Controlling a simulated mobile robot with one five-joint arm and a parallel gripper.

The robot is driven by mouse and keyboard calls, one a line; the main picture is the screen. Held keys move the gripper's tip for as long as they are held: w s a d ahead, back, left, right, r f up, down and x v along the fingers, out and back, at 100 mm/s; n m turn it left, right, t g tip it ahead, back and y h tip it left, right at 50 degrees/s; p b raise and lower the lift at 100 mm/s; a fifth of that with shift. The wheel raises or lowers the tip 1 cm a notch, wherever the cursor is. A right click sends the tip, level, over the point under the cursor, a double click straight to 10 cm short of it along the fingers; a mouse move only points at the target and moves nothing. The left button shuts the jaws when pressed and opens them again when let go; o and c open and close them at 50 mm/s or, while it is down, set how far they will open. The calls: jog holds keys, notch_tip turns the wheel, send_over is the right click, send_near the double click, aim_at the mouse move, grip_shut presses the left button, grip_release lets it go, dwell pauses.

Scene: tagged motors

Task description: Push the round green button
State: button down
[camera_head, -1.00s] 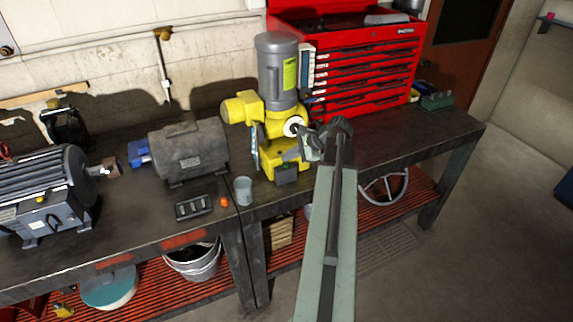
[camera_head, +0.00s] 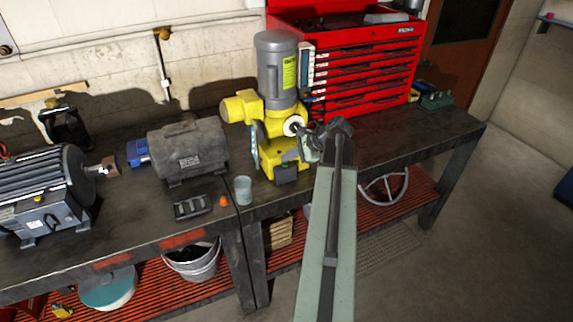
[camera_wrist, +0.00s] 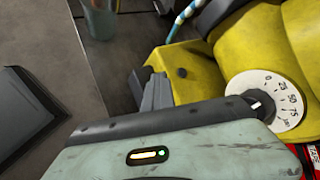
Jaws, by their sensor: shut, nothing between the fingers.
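I cannot make out a round green button in either view. A yellow pump with a grey motor on top (camera_head: 278,72) stands on the bench. It also shows in the wrist view (camera_wrist: 245,45), with a white numbered dial (camera_wrist: 268,100) and a small dark round knob (camera_wrist: 182,72). My gripper's housing hides part of the pump there.
A dark box (camera_head: 286,174) sits at the pump's front. A grey cup (camera_head: 243,190), an orange item (camera_head: 224,201) and a black tray (camera_head: 193,206) lie to its left. Two other motors (camera_head: 187,150) (camera_head: 42,190) stand further left. A red tool chest (camera_head: 360,70) stands behind, right.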

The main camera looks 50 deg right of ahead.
aim_at(288, 164)
jog(key=shift+f+b, duration=0.55)
dwell(0.4)
jog(key=shift+r, duration=0.15)
jog(key=shift+r+p, duration=0.8)
jog(key=shift+p, duration=0.15)
jog(key=shift+r, duration=0.1)
notch_tip(288, 164, up, 5)
jog(key=p, duration=0.5)
